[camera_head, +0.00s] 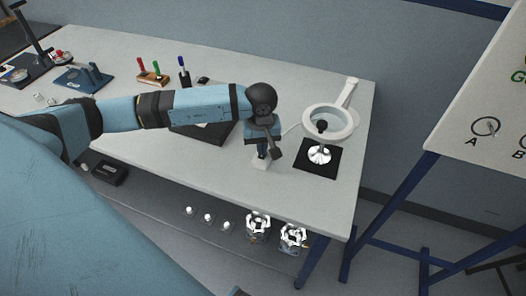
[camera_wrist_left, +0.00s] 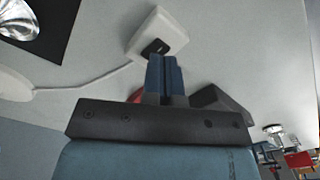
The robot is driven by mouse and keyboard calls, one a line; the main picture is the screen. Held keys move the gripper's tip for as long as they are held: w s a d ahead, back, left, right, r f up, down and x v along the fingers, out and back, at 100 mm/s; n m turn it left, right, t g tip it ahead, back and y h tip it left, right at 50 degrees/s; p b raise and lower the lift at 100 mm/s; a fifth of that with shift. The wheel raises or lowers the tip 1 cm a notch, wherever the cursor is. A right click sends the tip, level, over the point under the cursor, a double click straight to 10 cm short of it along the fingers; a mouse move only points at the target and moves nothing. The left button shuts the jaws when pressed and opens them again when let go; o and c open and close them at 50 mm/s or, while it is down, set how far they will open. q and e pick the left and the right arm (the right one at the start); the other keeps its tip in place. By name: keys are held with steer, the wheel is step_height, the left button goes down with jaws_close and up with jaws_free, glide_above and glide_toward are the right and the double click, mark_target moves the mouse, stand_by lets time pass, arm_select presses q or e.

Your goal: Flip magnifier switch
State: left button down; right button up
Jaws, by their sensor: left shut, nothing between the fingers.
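The magnifier (camera_head: 342,131) is a white ring lamp on a white arm at the right end of the bench. Its switch is a small white box (camera_head: 260,165) on the bench to the left of the black mat. In the left wrist view the white switch box (camera_wrist_left: 172,29) has a black rocker (camera_wrist_left: 156,47) and a white cable (camera_wrist_left: 85,82) running to the left. My left gripper (camera_head: 262,153) points down over the box. Its blue fingers (camera_wrist_left: 165,58) are shut and empty, with tips close to the rocker; I cannot tell whether they touch. My right gripper is not in view.
A shiny metal part (camera_head: 319,153) stands on a black mat (camera_head: 312,170) under the lamp. Screwdrivers in a holder (camera_head: 152,78) stand at the back. Several metal housings sit on the shelf below. The bench front is mostly clear.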

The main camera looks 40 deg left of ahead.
arm_select(q)
steer(key=shift+f+b, duration=1.3)
steer(key=shift+f, duration=0.05)
stand_by(0.8)
steer(key=shift+r+p, duration=0.45)
steer(key=shift+r, duration=0.35)
steer(key=shift+r+p, duration=1)
steer(key=shift+r, duration=1.7)
steer(key=shift+d, duration=0.1)
